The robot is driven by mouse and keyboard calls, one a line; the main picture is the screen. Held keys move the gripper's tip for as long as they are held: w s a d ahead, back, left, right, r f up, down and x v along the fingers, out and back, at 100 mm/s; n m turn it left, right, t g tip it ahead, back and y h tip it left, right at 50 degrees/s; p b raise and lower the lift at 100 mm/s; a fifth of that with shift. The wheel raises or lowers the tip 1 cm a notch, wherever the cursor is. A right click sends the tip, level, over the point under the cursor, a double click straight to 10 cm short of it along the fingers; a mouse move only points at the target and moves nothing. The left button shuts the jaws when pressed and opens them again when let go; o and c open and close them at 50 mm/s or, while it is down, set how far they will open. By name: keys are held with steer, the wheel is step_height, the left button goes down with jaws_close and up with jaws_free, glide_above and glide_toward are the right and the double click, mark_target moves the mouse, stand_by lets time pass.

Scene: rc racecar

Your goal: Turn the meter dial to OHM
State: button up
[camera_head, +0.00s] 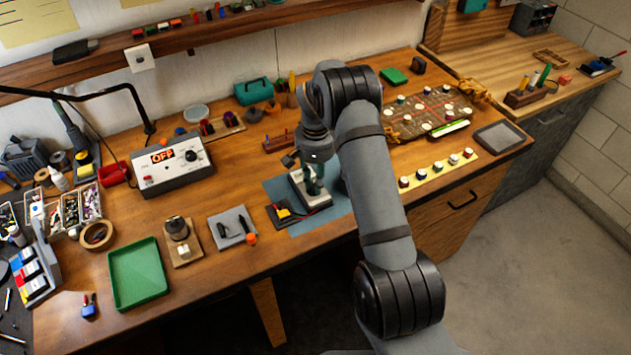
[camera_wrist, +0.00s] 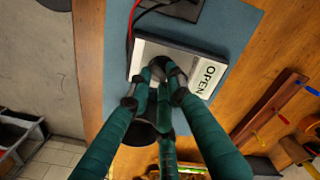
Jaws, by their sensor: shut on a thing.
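The meter (camera_wrist: 143,55) is a pale flat box on a blue mat, and its display in the wrist view reads OPEN. The meter also shows in the head view (camera_head: 298,190), partly hidden under my gripper (camera_head: 314,184). In the wrist view my gripper (camera_wrist: 160,73) points down at the meter's face, its teal fingers closed around the dark round dial (camera_wrist: 157,64). The dial is mostly covered by the fingertips, so its pointer and markings cannot be read.
A grey box (camera_head: 152,182) with a red OFF display and a knob stands left on the bench. The blue mat (camera_head: 322,222) also bears a small dark block with yellow (camera_head: 283,213). Red and black leads (camera_wrist: 131,22) run by the meter. A green tray (camera_head: 138,272) lies front left.

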jaws_close()
steer(key=shift+f+m+b, duration=0.3)
steer(key=shift+m+b, duration=0.1)
steer(key=shift+b, duration=0.7)
steer(key=shift+s+m+b, duration=0.1)
steer(key=shift+m+b, duration=0.2)
steer(key=shift+b, duration=0.1)
steer(key=shift+r, duration=0.3)
steer(key=o, duration=0.8)
jaws_free()
steer(key=shift+o, duration=0.4)
